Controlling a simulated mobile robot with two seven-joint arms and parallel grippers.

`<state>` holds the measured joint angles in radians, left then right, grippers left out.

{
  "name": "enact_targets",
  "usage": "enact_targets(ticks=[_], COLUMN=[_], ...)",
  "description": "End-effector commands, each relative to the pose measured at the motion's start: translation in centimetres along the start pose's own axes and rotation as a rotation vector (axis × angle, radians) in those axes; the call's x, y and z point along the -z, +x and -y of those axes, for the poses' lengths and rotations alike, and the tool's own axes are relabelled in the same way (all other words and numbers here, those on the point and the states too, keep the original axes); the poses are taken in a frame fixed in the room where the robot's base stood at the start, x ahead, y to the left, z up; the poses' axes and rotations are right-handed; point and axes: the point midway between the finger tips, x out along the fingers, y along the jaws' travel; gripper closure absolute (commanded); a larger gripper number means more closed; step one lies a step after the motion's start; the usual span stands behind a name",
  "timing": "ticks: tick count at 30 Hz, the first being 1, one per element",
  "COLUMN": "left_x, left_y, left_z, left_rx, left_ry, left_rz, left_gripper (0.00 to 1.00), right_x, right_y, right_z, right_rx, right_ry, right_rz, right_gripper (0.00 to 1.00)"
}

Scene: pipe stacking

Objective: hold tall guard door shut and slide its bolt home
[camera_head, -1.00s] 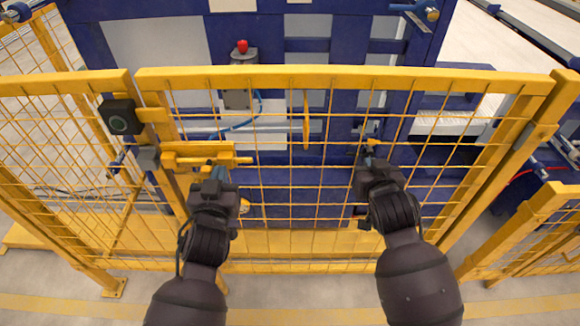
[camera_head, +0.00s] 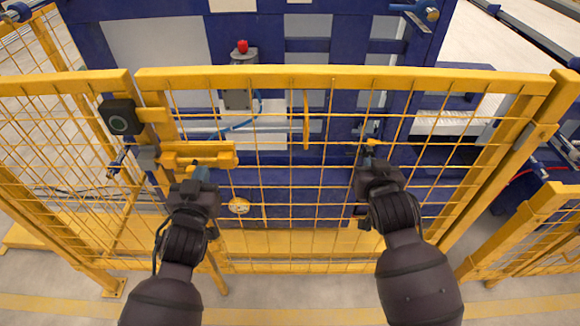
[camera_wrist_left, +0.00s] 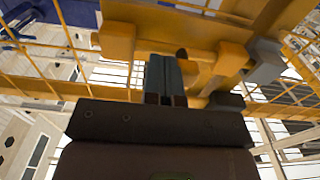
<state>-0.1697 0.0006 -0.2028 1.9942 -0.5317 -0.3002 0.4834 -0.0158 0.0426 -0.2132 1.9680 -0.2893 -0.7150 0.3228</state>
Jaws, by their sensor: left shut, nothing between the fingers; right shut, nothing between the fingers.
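The tall guard door (camera_head: 345,78) is a yellow frame with wire mesh, its left edge close beside the fence post (camera_head: 127,82). The yellow bolt assembly (camera_head: 210,147) lies across the door's upper left part. It also shows in the left wrist view (camera_wrist_left: 118,42), with a grey block (camera_wrist_left: 266,62) at its right end. My left gripper (camera_head: 200,174) is shut and empty, its fingertips just under the bolt assembly; whether they touch it I cannot tell. My right gripper (camera_head: 370,150) is shut and empty at the door mesh. How deep the bolt sits is hidden.
A black box with a round face (camera_head: 120,120) sits on the post beside the door. Behind the mesh stands a blue machine with a red button (camera_head: 242,46). Fence panels continue on both sides.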

Motion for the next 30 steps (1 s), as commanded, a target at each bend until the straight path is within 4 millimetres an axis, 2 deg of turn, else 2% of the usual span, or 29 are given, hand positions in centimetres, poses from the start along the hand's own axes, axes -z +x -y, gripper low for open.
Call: enact_targets(ticks=[1,11,30], left_x=[0.1,0.1,0.0], left_y=[0.0,0.0,-0.4], left_z=[0.3,1.6,0.3], left_rx=[0.001,0.0,0.0], left_ry=[0.002,0.001,-0.001], left_rz=[-0.001,-0.001,0.0], left_gripper=[1.0,1.0,1.0], right_x=[0.9,0.9,0.9], right_y=[0.1,0.1,0.1], right_z=[-0.2,-0.2,-0.2], right_rx=[-0.003,-0.003,-0.003], right_ry=[-0.002,-0.002,-0.002], right_rz=[-0.02,-0.02,-0.02], right_gripper=[1.0,1.0,1.0])
